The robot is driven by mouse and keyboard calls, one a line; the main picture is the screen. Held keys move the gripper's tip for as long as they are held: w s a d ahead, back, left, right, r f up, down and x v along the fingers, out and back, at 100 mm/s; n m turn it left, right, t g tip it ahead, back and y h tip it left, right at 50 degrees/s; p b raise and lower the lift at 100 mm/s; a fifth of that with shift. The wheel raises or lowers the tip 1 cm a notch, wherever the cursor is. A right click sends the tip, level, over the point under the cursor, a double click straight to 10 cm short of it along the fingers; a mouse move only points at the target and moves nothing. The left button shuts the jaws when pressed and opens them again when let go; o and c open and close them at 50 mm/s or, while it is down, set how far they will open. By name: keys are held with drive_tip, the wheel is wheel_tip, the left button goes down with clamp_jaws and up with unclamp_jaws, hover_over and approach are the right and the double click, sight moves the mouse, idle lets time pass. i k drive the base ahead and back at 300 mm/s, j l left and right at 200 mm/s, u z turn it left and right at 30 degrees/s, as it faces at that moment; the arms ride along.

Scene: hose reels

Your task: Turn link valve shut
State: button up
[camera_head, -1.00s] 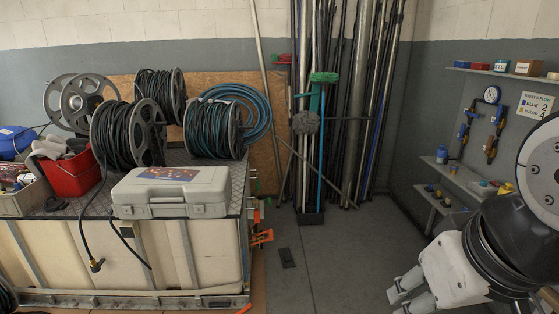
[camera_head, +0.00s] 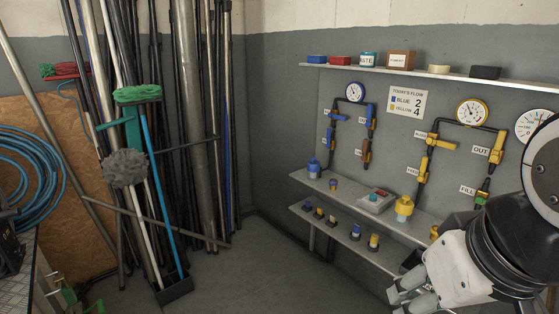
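The wall on the right carries two pipe groups with small valves. The left group has blue fittings, a gauge (camera_head: 355,92) and a lower valve (camera_head: 366,153) whose small label seems to begin "LIN", too small to read surely. My gripper (camera_head: 402,298) is at the bottom right, in front of the shelves and apart from the valves. Its fingers are partly cut off, and their opening is unclear.
A sign (camera_head: 407,102) reads "TODAY'S FLOW, BLUE 2, YELLOW 4". An upper shelf (camera_head: 440,74) holds small boxes. Poles and brooms (camera_head: 140,150) stand left. The floor (camera_head: 250,275) between is clear.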

sight(363, 158)
drive_tip(key=i+j+z, duration=0.55)
drive_tip(key=j, duration=0.2)
drive_tip(key=i+j+z, duration=0.1)
drive_tip(key=j+z, duration=0.15)
drive_tip(key=j, duration=0.15)
